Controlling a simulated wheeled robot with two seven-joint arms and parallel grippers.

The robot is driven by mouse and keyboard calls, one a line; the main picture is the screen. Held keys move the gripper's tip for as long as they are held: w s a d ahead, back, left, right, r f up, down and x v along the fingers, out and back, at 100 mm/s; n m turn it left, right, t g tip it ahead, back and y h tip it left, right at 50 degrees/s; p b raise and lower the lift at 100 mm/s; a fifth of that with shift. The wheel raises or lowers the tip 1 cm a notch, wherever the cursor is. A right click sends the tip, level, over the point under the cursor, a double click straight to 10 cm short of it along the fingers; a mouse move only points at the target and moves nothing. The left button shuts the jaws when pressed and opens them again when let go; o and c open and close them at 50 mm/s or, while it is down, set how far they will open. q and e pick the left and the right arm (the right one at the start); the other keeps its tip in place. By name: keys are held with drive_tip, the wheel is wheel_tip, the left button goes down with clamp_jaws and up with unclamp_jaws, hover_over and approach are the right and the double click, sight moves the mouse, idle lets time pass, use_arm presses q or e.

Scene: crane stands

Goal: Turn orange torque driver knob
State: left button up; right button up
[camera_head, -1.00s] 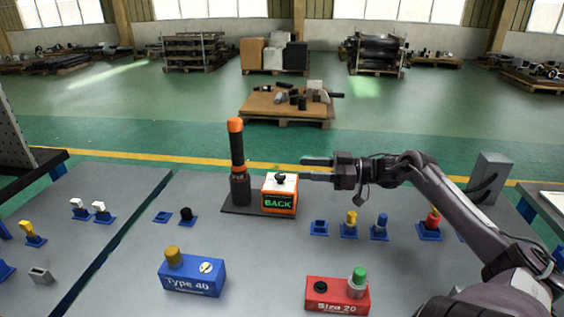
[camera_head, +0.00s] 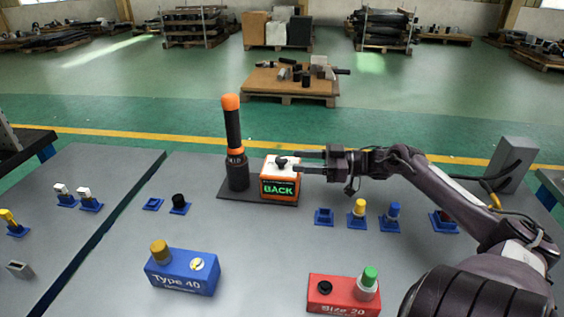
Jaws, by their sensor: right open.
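The torque driver stands upright on a dark base plate (camera_head: 228,194), with a black shaft and an orange cap (camera_head: 231,102). Beside it on the same plate is an orange and white box (camera_head: 280,186) with a green "BACK" display and a black knob (camera_head: 281,162) on its white top. My right gripper (camera_head: 297,161) comes in from the right, open, its two fingers pointing left at the knob. The fingertips are at the box's top right, close to the knob; contact cannot be told. My left gripper is not in view.
A blue "Type 40" block (camera_head: 182,272) and a red "Size 20" block (camera_head: 342,296) stand at the front. Small blue holders (camera_head: 324,217) with coloured pieces line the table right of the box. The grey table (camera_head: 255,240) is clear between these rows.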

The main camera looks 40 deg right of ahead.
sight(281, 158)
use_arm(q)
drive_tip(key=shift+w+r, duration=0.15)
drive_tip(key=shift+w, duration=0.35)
use_arm(e)
drive_tip(key=x, duration=0.6)
drive_tip(key=shift+c, duration=0.5)
drive_tip(key=c, duration=0.7)
drive_tip(key=shift+r, duration=0.1)
drive_tip(key=shift+c, duration=0.4)
drive_tip(key=m+t+h+p, duration=0.1)
drive_tip(key=p, duration=0.2)
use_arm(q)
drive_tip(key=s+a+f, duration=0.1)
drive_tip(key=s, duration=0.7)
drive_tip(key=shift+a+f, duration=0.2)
